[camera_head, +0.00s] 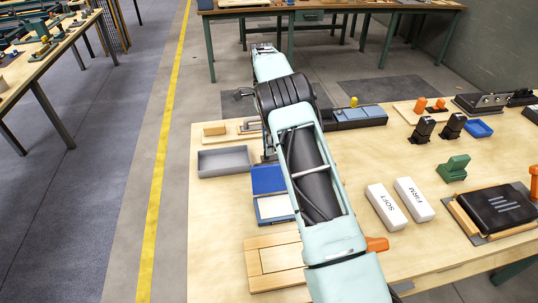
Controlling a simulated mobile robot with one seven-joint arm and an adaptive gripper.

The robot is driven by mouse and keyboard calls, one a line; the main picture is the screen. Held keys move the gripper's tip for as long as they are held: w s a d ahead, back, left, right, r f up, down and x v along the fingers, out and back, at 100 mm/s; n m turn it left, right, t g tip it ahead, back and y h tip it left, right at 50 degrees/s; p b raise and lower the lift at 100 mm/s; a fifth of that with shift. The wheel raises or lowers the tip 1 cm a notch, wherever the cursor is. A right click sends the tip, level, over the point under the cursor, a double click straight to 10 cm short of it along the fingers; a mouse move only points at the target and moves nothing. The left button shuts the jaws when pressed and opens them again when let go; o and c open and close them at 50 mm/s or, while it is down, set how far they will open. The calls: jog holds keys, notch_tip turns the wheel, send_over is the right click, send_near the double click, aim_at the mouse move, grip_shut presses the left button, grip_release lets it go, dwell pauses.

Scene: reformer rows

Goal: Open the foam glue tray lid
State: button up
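A blue tray (291,216) with a pale pad inside lies on the wooden table, just left of my arm. A blue panel (268,180) stands at its far edge and looks like a raised lid; I cannot tell for sure whether it is hinged to the tray. My arm passes close to the right side of both and hides part of them. Two white blocks, marked SOFT (386,208) and FIRM (413,200), lie right of my arm. My gripper cannot be made out; my own arm links hide the area where it may be.
A grey open bin (224,161) is left of the blue panel. A wooden framed board (258,284) lies in front of the tray. An orange piece (377,244) lies by my arm. A green block (453,168) and black pad (496,208) are farther right.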

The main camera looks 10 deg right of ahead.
jog(key=shift+v, duration=0.95)
jog(key=shift+s, duration=0.15)
